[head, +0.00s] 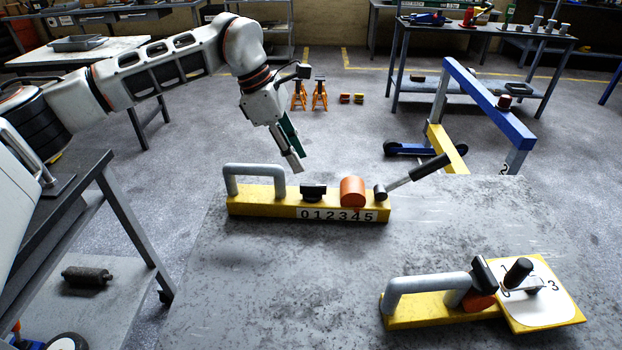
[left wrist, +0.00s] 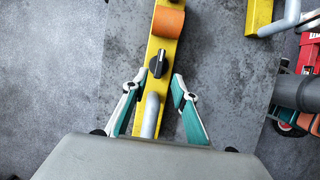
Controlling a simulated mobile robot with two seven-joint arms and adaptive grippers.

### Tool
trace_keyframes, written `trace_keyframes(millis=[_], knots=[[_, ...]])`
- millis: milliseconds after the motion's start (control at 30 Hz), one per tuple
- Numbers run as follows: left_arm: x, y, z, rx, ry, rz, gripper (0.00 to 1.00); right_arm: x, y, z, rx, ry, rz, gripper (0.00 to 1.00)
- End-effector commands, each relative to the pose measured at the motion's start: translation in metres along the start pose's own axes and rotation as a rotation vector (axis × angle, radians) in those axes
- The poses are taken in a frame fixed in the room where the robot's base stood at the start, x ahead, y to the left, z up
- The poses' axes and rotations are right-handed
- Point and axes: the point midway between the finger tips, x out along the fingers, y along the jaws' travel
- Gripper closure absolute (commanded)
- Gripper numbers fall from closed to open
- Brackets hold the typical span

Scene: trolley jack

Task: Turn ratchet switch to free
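A yellow bar (head: 262,203) with a number strip from 0 to 5 lies on the grey table. It carries a grey handle (head: 232,180), a small black switch knob (head: 313,191), an orange roller (head: 352,191) and a lever with a black grip (head: 429,168). In the left wrist view the knob (left wrist: 157,64) shows a pale pointer line, and the bar runs up between my fingers. My left gripper (head: 295,160) is above the bar near the handle and knob; it is open and empty in the wrist view (left wrist: 156,92). My right gripper is in neither view.
A second yellow unit (head: 432,312) with a grey handle, black knobs and a numbered white plate (head: 545,300) stands at the table's front right. A blue and yellow frame (head: 490,105) stands behind the table. The table's front left (head: 260,290) is clear.

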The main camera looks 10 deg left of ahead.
Motion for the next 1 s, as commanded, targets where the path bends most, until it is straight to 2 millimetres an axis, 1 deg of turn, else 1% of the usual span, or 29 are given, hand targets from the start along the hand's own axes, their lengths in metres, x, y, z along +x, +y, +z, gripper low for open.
trace_keyframes(millis=[33,167,400,600,767,1000], knots=[[0.005,0.0,-0.002,-0.001,0.0,-0.004,0.72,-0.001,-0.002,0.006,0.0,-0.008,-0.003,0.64],[0.013,0.0,-0.001,-0.001,0.0,-0.005,0.72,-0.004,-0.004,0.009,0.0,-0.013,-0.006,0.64],[0.051,-0.001,-0.001,-0.001,0.001,-0.006,0.72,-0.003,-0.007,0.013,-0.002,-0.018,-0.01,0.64],[0.074,-0.001,-0.001,-0.002,0.001,-0.005,0.72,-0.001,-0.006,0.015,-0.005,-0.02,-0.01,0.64],[0.08,0.0,-0.001,-0.001,0.0,-0.002,0.72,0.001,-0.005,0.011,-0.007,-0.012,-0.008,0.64],[0.081,0.0,-0.001,-0.001,0.0,-0.002,0.72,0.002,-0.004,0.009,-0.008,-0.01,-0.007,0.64]])
